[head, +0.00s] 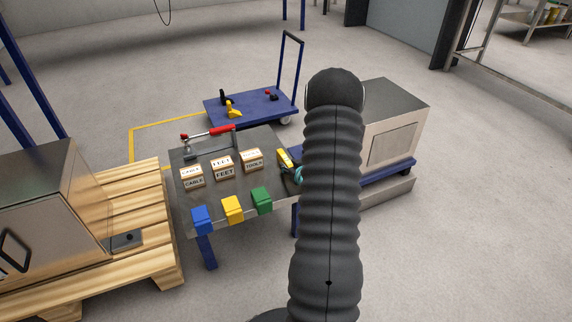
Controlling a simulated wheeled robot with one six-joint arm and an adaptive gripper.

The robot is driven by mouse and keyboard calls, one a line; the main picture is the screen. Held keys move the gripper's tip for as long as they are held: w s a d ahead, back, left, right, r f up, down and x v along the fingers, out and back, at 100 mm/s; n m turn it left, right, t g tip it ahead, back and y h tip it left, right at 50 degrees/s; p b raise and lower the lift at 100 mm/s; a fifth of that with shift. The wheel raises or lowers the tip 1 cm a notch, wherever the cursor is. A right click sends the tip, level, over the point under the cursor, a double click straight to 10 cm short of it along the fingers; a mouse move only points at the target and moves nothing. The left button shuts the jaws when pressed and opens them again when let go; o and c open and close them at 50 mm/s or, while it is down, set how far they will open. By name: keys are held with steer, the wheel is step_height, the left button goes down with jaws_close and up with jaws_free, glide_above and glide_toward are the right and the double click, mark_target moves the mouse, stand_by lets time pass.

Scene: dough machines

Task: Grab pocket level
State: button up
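A small yellow object with a dark part (284,158), possibly the pocket level, shows at the right edge of the dark metal table (258,143). It is too small to identify for sure. My gripper (292,173) shows only in part beside it, at the table's right edge. My dark ribbed arm hides most of the gripper. I cannot tell whether the fingers touch the yellow object or are open or shut.
Boxes labelled CABLE (192,181), FEET (223,172) and TOOLS (252,163) stand on the table. Blue (202,219), yellow (232,210) and green (262,201) bins line its front.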

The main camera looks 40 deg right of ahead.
jaws_close()
steer(key=shift+r, duration=0.1)
